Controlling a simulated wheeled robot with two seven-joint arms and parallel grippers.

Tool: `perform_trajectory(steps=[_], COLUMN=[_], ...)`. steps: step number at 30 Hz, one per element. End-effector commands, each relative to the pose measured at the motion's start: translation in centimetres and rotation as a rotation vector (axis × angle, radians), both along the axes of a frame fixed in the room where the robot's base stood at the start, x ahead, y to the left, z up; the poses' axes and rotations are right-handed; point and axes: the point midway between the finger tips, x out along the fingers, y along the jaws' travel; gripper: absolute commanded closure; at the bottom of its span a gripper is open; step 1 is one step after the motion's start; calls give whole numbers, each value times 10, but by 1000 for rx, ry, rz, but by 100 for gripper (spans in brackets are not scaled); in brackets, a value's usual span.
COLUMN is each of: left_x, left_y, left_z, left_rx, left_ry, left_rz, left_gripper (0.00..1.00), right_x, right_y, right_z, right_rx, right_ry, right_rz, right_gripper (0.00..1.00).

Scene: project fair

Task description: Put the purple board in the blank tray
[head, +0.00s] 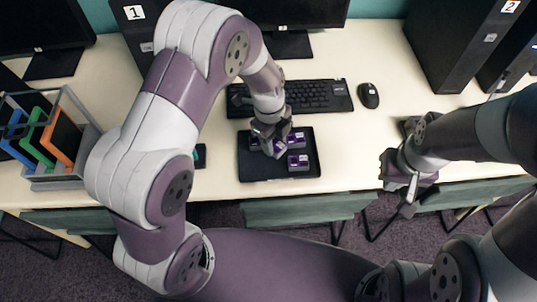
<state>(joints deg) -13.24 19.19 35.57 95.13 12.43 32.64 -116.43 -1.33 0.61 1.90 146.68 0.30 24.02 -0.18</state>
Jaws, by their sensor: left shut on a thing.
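A flat black tray (250,173) lies on the desk in front of the keyboard. Several small purple boards sit on it. One purple board (299,162) is clear to see at the tray's right side, and another (297,139) shows behind it. My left gripper (273,150) is over the tray, low among the boards, and shut on a purple board that it mostly hides. I cannot tell whether that board touches the tray. My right gripper (404,192) is at the desk's front edge, apart from the tray; its jaw opening is unclear.
A keyboard (325,95) and mouse (368,95) lie behind the tray. A grey rack (75,178) with blue, green and orange panels stands at left. A small dark item (200,156) lies left of the tray. Computer towers (455,45) stand at the back. The desk between tray and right gripper is clear.

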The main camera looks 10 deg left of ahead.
Motion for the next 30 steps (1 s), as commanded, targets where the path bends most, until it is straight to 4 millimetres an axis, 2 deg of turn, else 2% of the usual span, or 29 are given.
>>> perform_trajectory(steps=[4, 8, 13, 23, 24, 26, 30], left_x=[-17, -20, -20, -19, -19, -19, -19], left_y=[12, 14, 14, 14, 14, 14, 14], left_z=[-12, -25, -54, -59, -58, -57, -57], left_rx=[0, 1, 1, 0, 0, 0, 0], left_ry=[-1, 1, 0, -2, -2, -2, -2], left_rz=[2, 1, 1, 2, 2, 2, 2], left_gripper=[88, 88, 88, 88, 52, 33, 33], right_x=[0, 0, 0, 0, 0, 0, 0], right_y=[0, 0, 0, 0, 0, 0, 0], right_z=[1, 0, 0, -5, -4, -3, -3], right_rx=[0, 0, 0, 0, 0, 0, 0], right_ry=[0, 0, 0, 0, 0, 0, 0], right_rz=[0, 0, 0, 0, 0, 0, 0], right_gripper=[100, 100, 100, 100, 100, 100, 100])
